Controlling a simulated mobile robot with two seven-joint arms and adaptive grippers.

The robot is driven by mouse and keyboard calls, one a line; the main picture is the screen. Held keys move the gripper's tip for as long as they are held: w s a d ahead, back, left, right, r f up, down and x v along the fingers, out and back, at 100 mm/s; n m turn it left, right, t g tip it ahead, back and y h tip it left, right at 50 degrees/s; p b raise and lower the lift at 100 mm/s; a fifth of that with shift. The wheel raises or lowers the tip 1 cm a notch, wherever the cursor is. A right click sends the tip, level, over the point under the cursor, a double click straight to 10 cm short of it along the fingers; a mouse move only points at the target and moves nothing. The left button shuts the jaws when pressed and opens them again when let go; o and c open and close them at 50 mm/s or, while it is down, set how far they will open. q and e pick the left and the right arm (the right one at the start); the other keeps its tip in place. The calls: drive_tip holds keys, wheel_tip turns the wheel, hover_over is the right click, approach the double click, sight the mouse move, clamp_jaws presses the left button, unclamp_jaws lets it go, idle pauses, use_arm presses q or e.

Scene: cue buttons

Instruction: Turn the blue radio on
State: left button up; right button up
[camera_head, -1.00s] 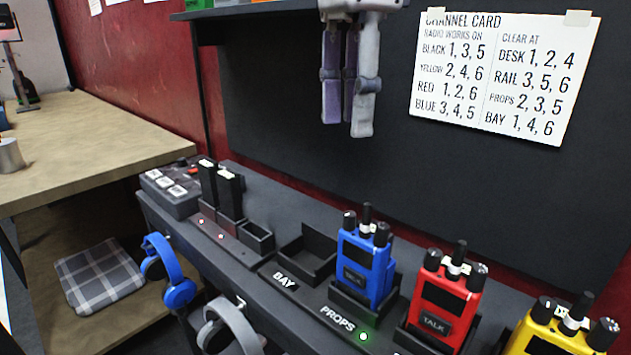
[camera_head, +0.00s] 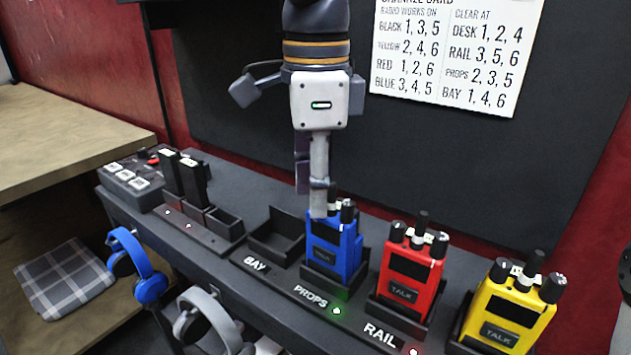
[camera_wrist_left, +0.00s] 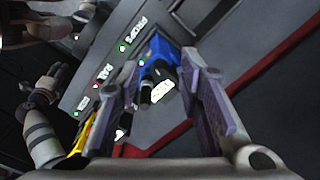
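The blue radio (camera_head: 335,255) stands upright in the dock labelled PROPS (camera_head: 311,297), beside a lit green light (camera_head: 337,311). Black knobs and an antenna are on its top, partly hidden by my gripper. My left gripper (camera_head: 310,200) points down over the radio's top left. In the left wrist view its fingers (camera_wrist_left: 160,78) are apart, with the blue radio (camera_wrist_left: 163,50) and its knobs showing between them. Whether they touch a knob I cannot tell. My right gripper (camera_wrist_left: 45,85) shows at the left of that view; its opening is unclear.
A red radio (camera_head: 409,275) in the RAIL dock and a yellow radio (camera_head: 507,310) stand to the right. The BAY dock (camera_head: 277,241) is empty. A channel card (camera_head: 455,60) hangs on the back panel. Blue headphones (camera_head: 140,268) and grey headphones (camera_head: 208,318) hang at the front edge.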

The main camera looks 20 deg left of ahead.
use_arm(q)
clamp_jaws()
drive_tip(key=shift+m, duration=3)
unclamp_jaws()
